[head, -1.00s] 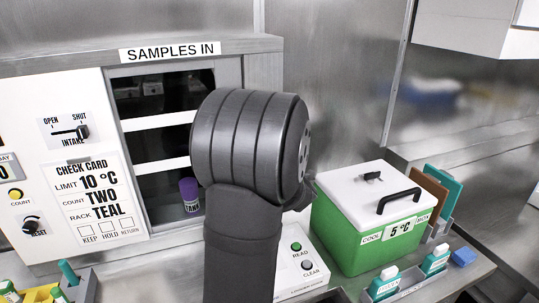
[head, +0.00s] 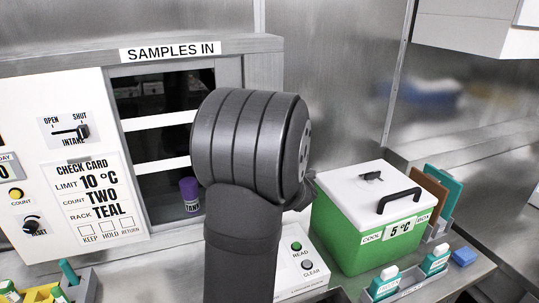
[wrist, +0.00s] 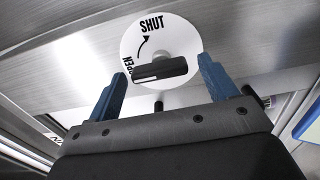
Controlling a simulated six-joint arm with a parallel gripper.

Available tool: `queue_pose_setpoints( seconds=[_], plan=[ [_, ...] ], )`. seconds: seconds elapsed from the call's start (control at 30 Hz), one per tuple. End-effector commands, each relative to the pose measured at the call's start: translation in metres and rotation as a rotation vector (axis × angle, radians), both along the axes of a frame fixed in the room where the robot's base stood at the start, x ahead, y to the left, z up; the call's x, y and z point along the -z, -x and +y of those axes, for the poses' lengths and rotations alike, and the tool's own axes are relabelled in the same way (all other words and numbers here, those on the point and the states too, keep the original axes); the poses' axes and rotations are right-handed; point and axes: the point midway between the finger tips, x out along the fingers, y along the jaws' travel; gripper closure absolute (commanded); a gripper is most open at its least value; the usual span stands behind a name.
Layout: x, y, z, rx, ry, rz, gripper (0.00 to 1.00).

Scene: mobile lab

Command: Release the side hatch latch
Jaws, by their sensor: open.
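In the wrist view a round white plate (wrist: 181,49) marked SHUT at the top and OPEN at the left, with a curved arrow, sits on a brushed metal panel. A black latch handle (wrist: 160,71) lies across it, nearly level and tilted slightly up to the right. My gripper (wrist: 161,69) is open, with one blue finger to the left and one to the right of the handle in the picture. I cannot tell whether either finger touches it. In the head view my arm hides most of the gripper, and the latch does not show.
A green cool box (head: 355,238) with a white lid stands right of my arm. A READ/CLEAR button box (head: 300,268) is beside my arm. A sample cabinet with an intake slider (head: 70,131) and a purple-labelled tube (head: 190,194) is at left.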

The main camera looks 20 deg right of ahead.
Motion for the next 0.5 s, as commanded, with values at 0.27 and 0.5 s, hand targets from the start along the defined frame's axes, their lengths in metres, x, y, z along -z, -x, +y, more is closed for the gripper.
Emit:
queue_pose_setpoints(
  seconds=[0.27,0.5],
  plan=[
    [-0.001,0.03,-0.001,0.003,0.0,0.0,0.22],
    [0.0,0.09,-0.001,0.005,0.0,0.001,0.22]
  ],
)
